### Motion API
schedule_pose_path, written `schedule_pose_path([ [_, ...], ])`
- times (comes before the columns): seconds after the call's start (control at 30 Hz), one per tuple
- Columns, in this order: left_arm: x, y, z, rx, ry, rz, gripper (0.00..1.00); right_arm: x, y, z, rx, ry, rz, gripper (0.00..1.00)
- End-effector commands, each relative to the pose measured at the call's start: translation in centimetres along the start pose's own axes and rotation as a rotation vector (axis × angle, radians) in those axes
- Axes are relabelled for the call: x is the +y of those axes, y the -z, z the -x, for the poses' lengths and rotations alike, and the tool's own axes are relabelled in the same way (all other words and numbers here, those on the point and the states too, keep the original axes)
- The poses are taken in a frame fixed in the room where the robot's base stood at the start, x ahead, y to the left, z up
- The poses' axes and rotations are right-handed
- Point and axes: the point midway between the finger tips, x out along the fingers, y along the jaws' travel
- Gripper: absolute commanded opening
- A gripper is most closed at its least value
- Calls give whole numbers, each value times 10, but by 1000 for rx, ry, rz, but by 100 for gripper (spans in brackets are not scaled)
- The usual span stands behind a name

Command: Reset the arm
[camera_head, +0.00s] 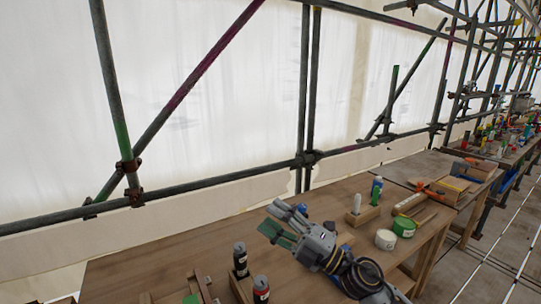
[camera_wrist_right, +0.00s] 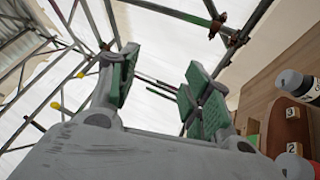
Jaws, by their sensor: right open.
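My right gripper (camera_head: 283,222) is in the lower middle of the head view, raised over the wooden workbench (camera_head: 150,254), with its arm coming in from the bottom right. In the right wrist view its two green-padded fingers (camera_wrist_right: 158,90) stand apart with nothing between them. The gripper is open and empty, and scaffold poles and white sheeting show behind it. My left gripper is not in view.
Dark bottles (camera_head: 240,260) stand at the bench front. A white bottle on a wooden block (camera_head: 362,215), a green tape roll (camera_head: 404,227) and a white roll (camera_head: 386,239) are right of the gripper. Scaffold poles (camera_head: 230,183) run behind the bench. The bench's left part is mostly clear.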

Motion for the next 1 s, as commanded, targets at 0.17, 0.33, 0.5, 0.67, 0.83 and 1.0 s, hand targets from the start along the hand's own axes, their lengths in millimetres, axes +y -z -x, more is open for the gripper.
schedule_pose_path([
  [0.17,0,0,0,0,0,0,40,9,-24,12,-171,-87,-116,49],
  [0.33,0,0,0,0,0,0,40,10,-50,31,-341,-148,-228,49],
  [0.5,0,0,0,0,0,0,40,2,-75,57,-516,-187,-342,49],
  [0.67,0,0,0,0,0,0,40,-13,-94,86,-684,-204,-451,49],
  [0.83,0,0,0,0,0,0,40,-36,-109,122,-863,-203,-570,49],
  [1.0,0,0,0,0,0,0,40,-65,-115,162,-1041,-179,-688,49],
])
